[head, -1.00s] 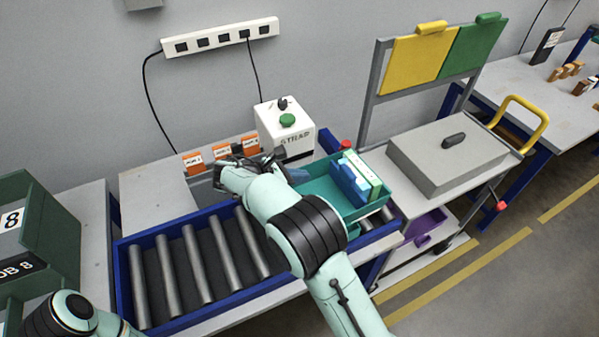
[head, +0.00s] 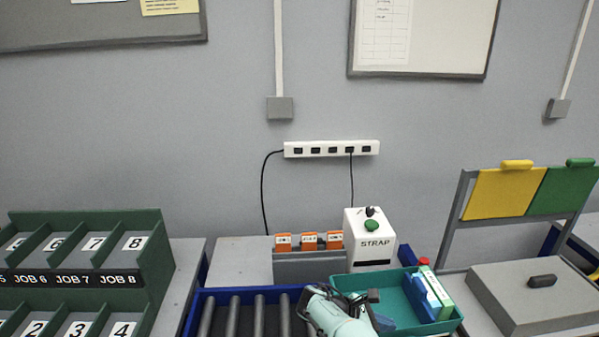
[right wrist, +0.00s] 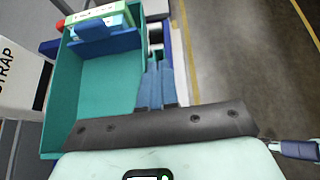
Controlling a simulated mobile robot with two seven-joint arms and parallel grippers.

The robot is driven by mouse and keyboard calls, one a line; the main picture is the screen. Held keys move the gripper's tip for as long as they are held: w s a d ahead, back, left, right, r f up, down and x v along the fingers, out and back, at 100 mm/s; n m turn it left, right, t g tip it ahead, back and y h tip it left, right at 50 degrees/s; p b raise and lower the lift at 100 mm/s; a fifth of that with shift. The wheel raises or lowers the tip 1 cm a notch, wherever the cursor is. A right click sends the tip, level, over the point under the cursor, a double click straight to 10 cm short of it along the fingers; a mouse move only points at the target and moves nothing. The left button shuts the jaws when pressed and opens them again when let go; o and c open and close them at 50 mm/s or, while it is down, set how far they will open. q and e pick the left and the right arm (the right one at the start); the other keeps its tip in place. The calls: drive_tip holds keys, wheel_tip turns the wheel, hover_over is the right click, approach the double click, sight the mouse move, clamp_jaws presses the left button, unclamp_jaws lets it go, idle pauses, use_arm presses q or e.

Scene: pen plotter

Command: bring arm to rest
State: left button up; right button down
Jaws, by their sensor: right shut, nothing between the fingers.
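My right arm enters the head view at the bottom centre, over the roller conveyor. My right gripper (head: 384,322) is partly hidden by my own wrist there. In the right wrist view its two blue fingers (right wrist: 155,85) lie together, shut and empty, beside or over the edge of the teal tote. I cannot tell their height above it. The teal tote (head: 455,318) sits on the conveyor and also shows in the right wrist view (right wrist: 100,85). It holds a blue and a green-white box (head: 436,292). My left arm and gripper are out of view.
The white STRAP box (head: 372,248) with a green button stands behind the tote, beside a grey holder with orange cards (head: 308,241). A green job rack (head: 150,262) is at left. A cart with a grey case (head: 535,300) is at right. Conveyor rollers (head: 233,318) left of my arm are bare.

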drive_tip(key=s+f+y, duration=0.1)
drive_tip(key=f, duration=0.4)
drive_tip(key=s+f+m+g+y, duration=0.1)
drive_tip(key=f, duration=0.3)
drive_tip(key=s+d+f+y, duration=0.1)
drive_tip(key=f, duration=0.4)
drive_tip(key=shift+s+f+g+y, duration=0.3)
drive_tip(key=shift+s+y, duration=0.1)
drive_tip(key=s+a+f+m+g+y, duration=0.1)
drive_tip(key=s+f+m+g+y, duration=0.15)
drive_tip(key=s+f, duration=0.5)
drive_tip(key=s+a+f+m+y, duration=0.2)
drive_tip(key=s+f+m+y, duration=0.1)
drive_tip(key=s+m, duration=0.3)
drive_tip(key=s+a+f+m+t+y, duration=0.1)
drive_tip(key=s+a+f+m+y, duration=0.2)
drive_tip(key=s+f+m, duration=0.2)
drive_tip(key=s+a+f+m+t+y, duration=0.1)
drive_tip(key=s+a+f+m+y, duration=0.2)
drive_tip(key=s+m, duration=0.6)
drive_tip(key=shift+x, duration=1.1)
drive_tip(key=shift+d+f, duration=0.1)
drive_tip(key=shift+d, duration=0.15)
